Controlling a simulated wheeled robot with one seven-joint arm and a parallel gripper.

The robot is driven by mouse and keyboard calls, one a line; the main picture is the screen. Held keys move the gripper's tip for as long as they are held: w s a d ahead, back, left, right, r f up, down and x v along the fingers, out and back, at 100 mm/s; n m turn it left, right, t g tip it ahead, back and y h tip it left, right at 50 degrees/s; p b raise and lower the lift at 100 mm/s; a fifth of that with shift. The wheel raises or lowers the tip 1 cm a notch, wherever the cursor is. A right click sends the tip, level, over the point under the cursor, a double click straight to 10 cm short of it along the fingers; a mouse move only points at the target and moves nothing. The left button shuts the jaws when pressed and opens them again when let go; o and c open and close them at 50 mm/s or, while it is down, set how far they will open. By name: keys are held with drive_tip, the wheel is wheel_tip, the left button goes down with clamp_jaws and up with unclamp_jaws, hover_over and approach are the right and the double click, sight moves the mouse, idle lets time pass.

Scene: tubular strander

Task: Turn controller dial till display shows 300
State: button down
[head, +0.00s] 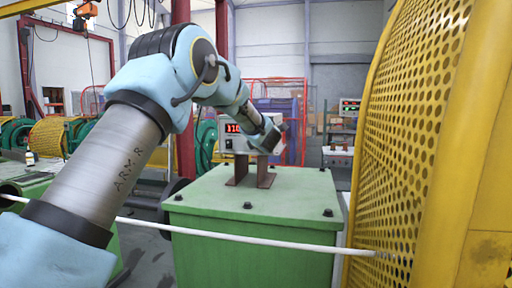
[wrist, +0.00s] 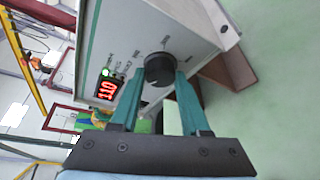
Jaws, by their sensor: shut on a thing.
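The controller (head: 235,137) is a pale box on brown brackets on top of a green cabinet; its front also fills the wrist view (wrist: 125,40). Its red display (head: 233,128) appears to read 310. In the wrist view the display (wrist: 107,89) is turned sideways and its first digit is hard to read. The black dial (wrist: 159,70) sits on the panel beside the display. My gripper (wrist: 161,82) is shut on the dial, one teal finger on each side. In the head view my gripper (head: 270,137) hides the dial.
The green cabinet top (head: 215,200) has bolts near its edges and is otherwise clear. A white cable (head: 240,238) runs across in front of it. A yellow perforated guard (head: 420,140) stands close on the right. A lit green lamp (wrist: 106,72) sits beside the display.

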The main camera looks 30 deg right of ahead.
drive_tip(key=m+h+b, duration=0.3)
drive_tip(key=m+b, duration=0.5)
drive_tip(key=m, duration=0.1)
drive_tip(key=m+t+h+b, duration=0.1)
drive_tip(key=m+h+b, duration=0.2)
drive_tip(key=m+b, duration=0.6)
drive_tip(key=f+m+h+b, duration=0.1)
drive_tip(key=m+h+b, duration=0.2)
drive_tip(key=m+b, duration=0.6)
drive_tip(key=shift+w+a+f+m+t+h, duration=0.15)
drive_tip(key=shift+m+t+h, duration=0.2)
drive_tip(key=shift+m, duration=0.85)
drive_tip(key=shift+c, duration=1.9)
unclamp_jaws()
drive_tip(key=shift+b, duration=0.3)
